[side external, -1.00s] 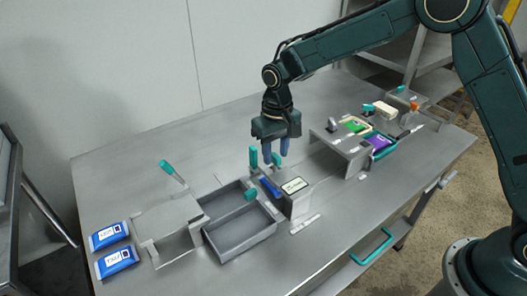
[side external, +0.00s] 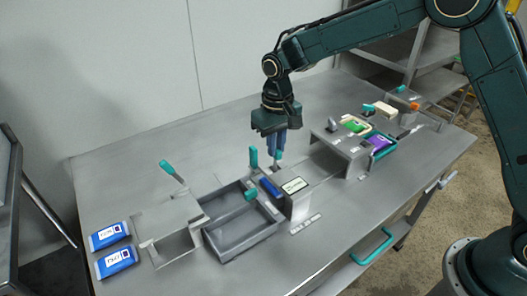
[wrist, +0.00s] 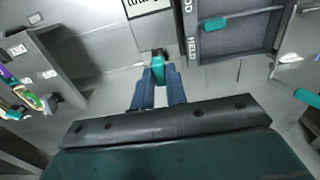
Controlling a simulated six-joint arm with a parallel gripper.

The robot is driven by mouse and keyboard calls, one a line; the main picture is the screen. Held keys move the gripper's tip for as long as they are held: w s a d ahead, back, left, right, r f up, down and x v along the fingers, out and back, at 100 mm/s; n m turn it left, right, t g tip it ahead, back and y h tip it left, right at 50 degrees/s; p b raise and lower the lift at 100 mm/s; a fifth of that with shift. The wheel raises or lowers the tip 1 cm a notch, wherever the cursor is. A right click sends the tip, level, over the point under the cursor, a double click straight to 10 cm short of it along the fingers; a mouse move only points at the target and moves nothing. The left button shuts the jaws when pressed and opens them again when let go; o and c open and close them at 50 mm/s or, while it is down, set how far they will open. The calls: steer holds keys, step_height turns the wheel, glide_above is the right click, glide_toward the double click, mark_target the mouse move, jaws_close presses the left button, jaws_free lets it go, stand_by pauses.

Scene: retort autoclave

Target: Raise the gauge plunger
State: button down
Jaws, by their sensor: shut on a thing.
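My gripper (side external: 277,153) has its blue fingers shut on a teal knob (wrist: 158,69), which looks like the gauge plunger's grip. In the wrist view the knob sits between the two fingertips (wrist: 159,76), at the near edge of a grey block with a printed label. In the side view that labelled block (side external: 294,187) stands just in front of the gripper, and the knob is mostly hidden by the fingers. A blue piece (side external: 270,187) shows at the block's left side. How far the plunger is raised cannot be told.
An upright teal lever (side external: 253,158) stands close left of my gripper. A two-part grey tray (side external: 240,241) is left of the block. Two blue pouches (side external: 117,263) lie far left. A raised grey stand (side external: 340,145) with coloured packs is to the right. The table's back is clear.

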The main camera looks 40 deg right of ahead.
steer(key=shift+r, duration=0.3)
steer(key=c, duration=1.4)
jaws_free()
steer(key=shift+f, duration=0.1)
step_height(320, 180, up, 14)
